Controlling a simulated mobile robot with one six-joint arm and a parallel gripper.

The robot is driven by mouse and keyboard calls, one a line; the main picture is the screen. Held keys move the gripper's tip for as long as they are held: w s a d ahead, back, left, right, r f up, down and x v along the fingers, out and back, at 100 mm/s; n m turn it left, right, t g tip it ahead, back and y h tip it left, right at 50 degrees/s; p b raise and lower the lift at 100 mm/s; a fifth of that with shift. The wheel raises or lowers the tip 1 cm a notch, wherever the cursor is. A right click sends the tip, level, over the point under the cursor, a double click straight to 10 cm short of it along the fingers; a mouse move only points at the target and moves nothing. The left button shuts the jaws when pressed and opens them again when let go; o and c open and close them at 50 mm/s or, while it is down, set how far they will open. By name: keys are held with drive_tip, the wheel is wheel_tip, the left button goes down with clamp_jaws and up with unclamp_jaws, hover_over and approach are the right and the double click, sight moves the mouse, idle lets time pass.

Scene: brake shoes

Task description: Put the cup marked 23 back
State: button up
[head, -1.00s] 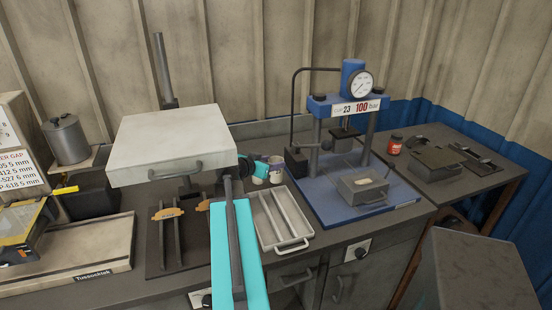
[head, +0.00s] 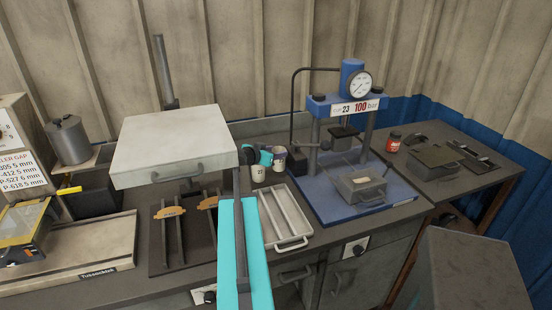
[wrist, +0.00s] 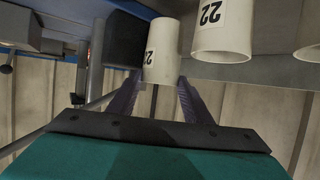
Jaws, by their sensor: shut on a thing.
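My gripper (wrist: 157,84) is shut on a white cup (wrist: 167,45), with one finger on each side of it. The held cup has a label turned sideways to its edge; its two digits look like 22, but I cannot be sure. A second white cup (wrist: 222,35) beside it shows 22, and a third (wrist: 311,38) is cut off by the right edge. In the head view my gripper (head: 265,156) is by the cups behind the tray, with the held cup (head: 280,160) apparently at right and another cup (head: 258,173) at left.
A metal tray (head: 301,242) lies in front of the cups. A pale hinged lid (head: 170,140) overhangs the brake shoes (head: 168,212) at left.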

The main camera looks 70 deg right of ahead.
sight(276, 170)
drive_tip(key=shift+w+d, duration=0.1)
drive_tip(key=shift+d, duration=0.35)
drive_tip(key=shift+f+p, duration=1.05)
drive_tip(key=shift+f, duration=0.75)
drive_tip(key=shift+f+b, duration=0.2)
drive_tip(key=shift+b, duration=0.2)
drive_tip(key=o, duration=1.5)
drive_tip(key=shift+r+p, duration=0.3)
drive_tip(key=shift+p, duration=0.25)
drive_tip(key=shift+w+a+b, duration=0.1)
drive_tip(key=shift+a+b, duration=0.25)
drive_tip(key=shift+a, duration=0.05)
drive_tip(key=b+v, duration=0.3)
drive_tip(key=v, duration=0.8)
drive_tip(key=shift+a, duration=0.1)
